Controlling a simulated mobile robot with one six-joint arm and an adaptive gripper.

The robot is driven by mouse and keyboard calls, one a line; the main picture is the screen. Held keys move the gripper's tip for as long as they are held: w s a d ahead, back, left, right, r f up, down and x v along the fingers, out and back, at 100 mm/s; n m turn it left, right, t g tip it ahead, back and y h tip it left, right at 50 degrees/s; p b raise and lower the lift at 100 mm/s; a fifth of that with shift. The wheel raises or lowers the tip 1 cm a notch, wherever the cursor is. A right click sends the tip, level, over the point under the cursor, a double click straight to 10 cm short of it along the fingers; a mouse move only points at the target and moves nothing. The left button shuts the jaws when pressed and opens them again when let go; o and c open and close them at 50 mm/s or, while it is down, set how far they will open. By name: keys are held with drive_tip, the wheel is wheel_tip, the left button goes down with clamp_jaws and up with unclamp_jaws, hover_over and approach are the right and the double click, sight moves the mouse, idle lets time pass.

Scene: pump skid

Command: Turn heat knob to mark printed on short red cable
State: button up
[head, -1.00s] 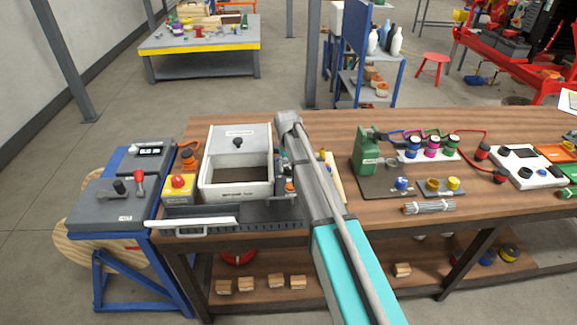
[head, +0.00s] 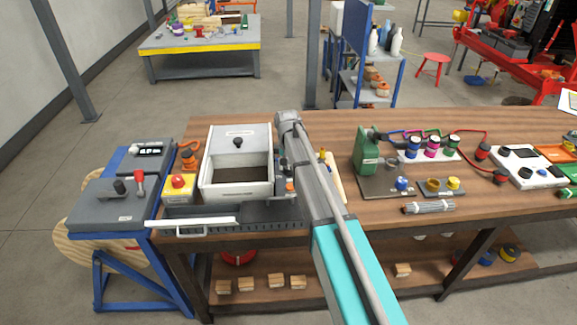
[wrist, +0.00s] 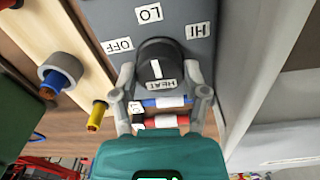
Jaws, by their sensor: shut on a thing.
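The black heat knob (wrist: 152,52) sits on a grey panel (wrist: 100,12) in the wrist view, its white line pointing up roughly toward LO. The labels OFF (wrist: 118,45), LO (wrist: 149,13) and HI (wrist: 197,30) surround it. My gripper (wrist: 160,72) is shut on the knob, one finger at each side. A short red cable (wrist: 161,121) and a short blue cable (wrist: 166,102) lie just below the knob, between the fingers. In the head view my arm hides the knob.
In the head view a white box (head: 236,192) and a red emergency button (head: 178,181) stand left of my arm. A green device (head: 366,155) stands to its right.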

sight(288, 166)
drive_tip(key=o, duration=1.1)
drive_tip(key=shift+o, duration=0.2)
drive_tip(key=shift+n, duration=0.4)
drive_tip(key=n, duration=0.4)
drive_tip(key=shift+n, duration=0.4)
drive_tip(key=n, duration=0.6)
wheel_tip(288, 166, up, 14)
drive_tip(key=p, duration=1.4)
drive_tip(key=s+d+f+m+b, duration=0.3)
drive_tip(key=s, duration=0.6)
drive_tip(key=s+d+f+m+b, duration=0.3)
drive_tip(key=s, duration=0.6)
drive_tip(key=s+d+f+m+b, duration=0.3)
drive_tip(key=s+d, duration=0.1)
drive_tip(key=s, duration=0.5)
drive_tip(key=shift+s+m, duration=0.35)
drive_tip(key=shift+m, duration=0.05)
